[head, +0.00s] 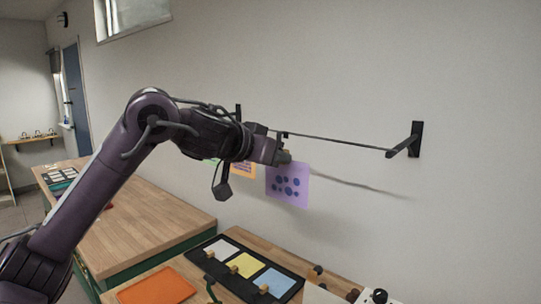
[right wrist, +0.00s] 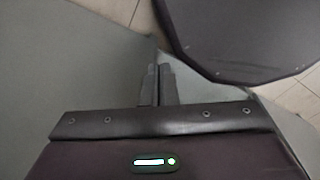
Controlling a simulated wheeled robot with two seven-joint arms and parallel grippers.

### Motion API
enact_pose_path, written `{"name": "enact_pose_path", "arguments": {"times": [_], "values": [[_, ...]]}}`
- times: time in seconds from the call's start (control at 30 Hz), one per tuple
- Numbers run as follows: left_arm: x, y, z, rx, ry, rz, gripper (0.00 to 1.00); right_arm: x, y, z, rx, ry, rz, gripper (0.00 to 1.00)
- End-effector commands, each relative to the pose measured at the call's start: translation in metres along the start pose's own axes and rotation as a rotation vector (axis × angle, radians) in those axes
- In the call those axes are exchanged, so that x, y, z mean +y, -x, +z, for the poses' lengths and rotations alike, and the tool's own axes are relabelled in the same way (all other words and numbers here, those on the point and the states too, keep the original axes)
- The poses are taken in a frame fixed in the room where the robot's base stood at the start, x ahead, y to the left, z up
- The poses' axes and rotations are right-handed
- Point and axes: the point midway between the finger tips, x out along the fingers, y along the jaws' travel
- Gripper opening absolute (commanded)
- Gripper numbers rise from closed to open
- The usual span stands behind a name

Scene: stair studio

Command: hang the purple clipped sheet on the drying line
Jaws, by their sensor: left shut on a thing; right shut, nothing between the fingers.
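The purple sheet (head: 288,186) with dark blue dots is upright, just under the drying line (head: 335,141). My left gripper (head: 284,156) is at its top edge, shut on its clip, which is mostly hidden by the fingers. A small dark hook shape shows above the gripper, close to the line; I cannot tell whether the clip touches the line. My right gripper (right wrist: 160,82) is shut and empty in the right wrist view, low and away from the sheet; it is not in the head view.
The line ends at a dark wall bracket (head: 414,140). An orange sheet (head: 243,171) shows behind my left arm. Below, a black tray (head: 222,267) holds white, yellow and blue clipped sheets. The line's right part is free.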

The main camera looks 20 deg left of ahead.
Motion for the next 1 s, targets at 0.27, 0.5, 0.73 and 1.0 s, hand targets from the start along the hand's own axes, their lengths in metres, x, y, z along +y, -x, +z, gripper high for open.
{"name": "enact_pose_path", "arguments": {"times": [0.27,0.5,0.73,1.0], "values": [[0.0,-0.013,-0.006,0.0,0.001,-0.001,0.0,0.002,0.005,-0.003,0.004,0.0,0.002,0.0],[0.0,-0.024,-0.011,-0.001,0.0,0.0,0.0,0.002,0.009,-0.003,0.004,0.0,0.002,0.0],[0.0,-0.034,-0.015,-0.001,0.0,0.0,0.0,0.002,0.012,-0.004,0.004,0.001,0.002,0.0],[0.0,-0.047,-0.021,-0.001,0.0,0.0,0.0,0.001,0.017,-0.004,0.004,0.002,0.0,0.0]]}}
